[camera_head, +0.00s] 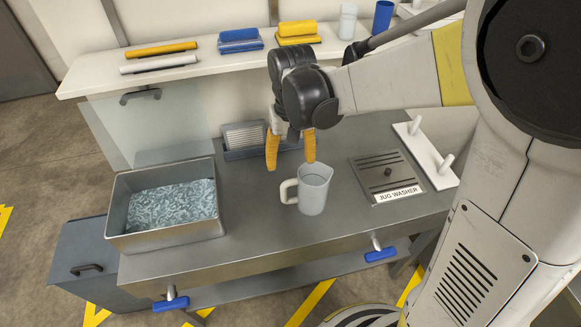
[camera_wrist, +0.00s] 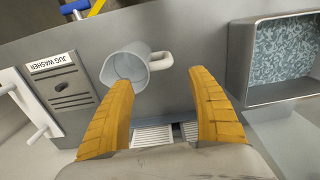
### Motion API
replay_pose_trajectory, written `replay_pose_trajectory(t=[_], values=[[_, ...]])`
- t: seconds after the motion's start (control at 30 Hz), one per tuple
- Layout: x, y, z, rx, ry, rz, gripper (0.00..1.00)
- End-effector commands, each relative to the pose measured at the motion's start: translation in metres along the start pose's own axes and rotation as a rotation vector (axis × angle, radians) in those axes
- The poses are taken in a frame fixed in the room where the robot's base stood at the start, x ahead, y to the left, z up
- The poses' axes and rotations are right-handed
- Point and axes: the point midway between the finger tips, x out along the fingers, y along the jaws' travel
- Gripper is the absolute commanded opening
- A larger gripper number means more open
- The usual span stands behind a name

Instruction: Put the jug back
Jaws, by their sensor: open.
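The white jug (camera_head: 314,188) stands upright on the grey metal counter, its handle pointing left in the head view. In the wrist view the jug (camera_wrist: 127,66) shows beyond my fingers, with its handle toward the upper right of it. My gripper (camera_head: 290,150) is open and empty, above and just behind the jug, with its orange fingers pointing down. In the wrist view the fingers (camera_wrist: 161,88) are spread apart with nothing between them. A drain plate labelled "JUG WASHER" (camera_head: 384,177) lies to the right of the jug.
A metal basin (camera_head: 127,238) of pale blue pieces is at the left. A white board with pegs (camera_head: 428,157) is at the right. A shelf (camera_head: 200,72) behind holds several brushes, blocks and two cups. A grey slotted box (camera_head: 245,140) stands behind the jug. Blue-handled valves line the front edge.

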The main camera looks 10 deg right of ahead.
Motion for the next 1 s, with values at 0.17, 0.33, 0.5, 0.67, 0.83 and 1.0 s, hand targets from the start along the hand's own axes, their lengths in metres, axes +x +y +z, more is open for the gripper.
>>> replay_pose_trajectory(t=[0.17, 0.33, 0.5, 0.67, 0.83, 1.0], values=[[-0.018, 0.002, 0.003, 0.001, 0.012, -0.002, 0.68], [-0.048, 0.017, 0.027, 0.002, 0.118, -0.012, 0.68], [-0.080, 0.038, 0.067, 0.002, 0.302, -0.018, 0.68], [-0.093, 0.053, 0.100, 0.001, 0.464, -0.011, 0.68], [-0.095, 0.062, 0.120, -0.001, 0.575, 0.001, 0.68], [-0.095, 0.065, 0.126, -0.002, 0.613, 0.006, 0.68]])
